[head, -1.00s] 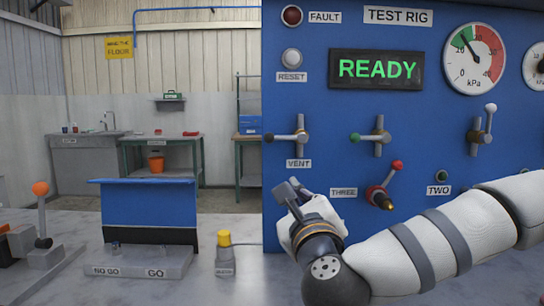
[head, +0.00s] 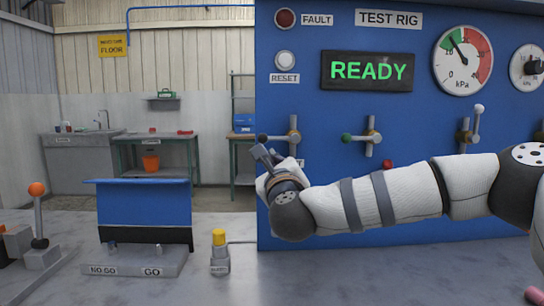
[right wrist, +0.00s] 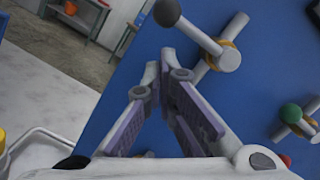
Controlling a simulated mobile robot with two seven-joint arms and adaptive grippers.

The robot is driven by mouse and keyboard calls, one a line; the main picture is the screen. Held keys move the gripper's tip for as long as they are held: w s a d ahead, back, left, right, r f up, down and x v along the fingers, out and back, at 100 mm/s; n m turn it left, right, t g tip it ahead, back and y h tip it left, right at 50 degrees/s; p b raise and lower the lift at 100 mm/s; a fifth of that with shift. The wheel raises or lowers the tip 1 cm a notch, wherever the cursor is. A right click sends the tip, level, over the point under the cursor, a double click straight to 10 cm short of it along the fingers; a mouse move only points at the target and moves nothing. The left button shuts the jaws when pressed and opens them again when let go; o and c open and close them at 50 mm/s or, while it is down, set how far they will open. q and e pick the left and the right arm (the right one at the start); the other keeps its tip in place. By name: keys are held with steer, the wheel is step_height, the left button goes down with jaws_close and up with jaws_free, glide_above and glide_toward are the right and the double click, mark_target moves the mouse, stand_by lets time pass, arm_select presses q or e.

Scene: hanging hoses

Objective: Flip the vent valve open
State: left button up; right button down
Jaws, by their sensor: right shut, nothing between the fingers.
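The vent valve (head: 279,138) is on the left of the blue panel. Its lever lies level, pointing left from a vertical grey pipe stub, with a black knob at its end. In the right wrist view the lever (right wrist: 195,35) and black knob (right wrist: 167,12) are close ahead of my fingertips. My right gripper (head: 262,152) is shut and empty, just below the lever; its fingers converge in the right wrist view (right wrist: 162,64). I cannot tell whether it touches the lever. The VENT label is mostly hidden behind the gripper. My left gripper is not in view.
A green-knobbed valve (head: 361,138) and a white-knobbed valve (head: 472,125) are to the right on the panel. My right arm covers most of the lower valves. The display (head: 367,71) reads READY. A yellow-topped button post (head: 219,250) stands on the bench, left of the panel.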

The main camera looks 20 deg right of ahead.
steer(key=shift+w+a+r, duration=0.15)
steer(key=shift+a+r, duration=0.15)
steer(key=shift+r, duration=0.15)
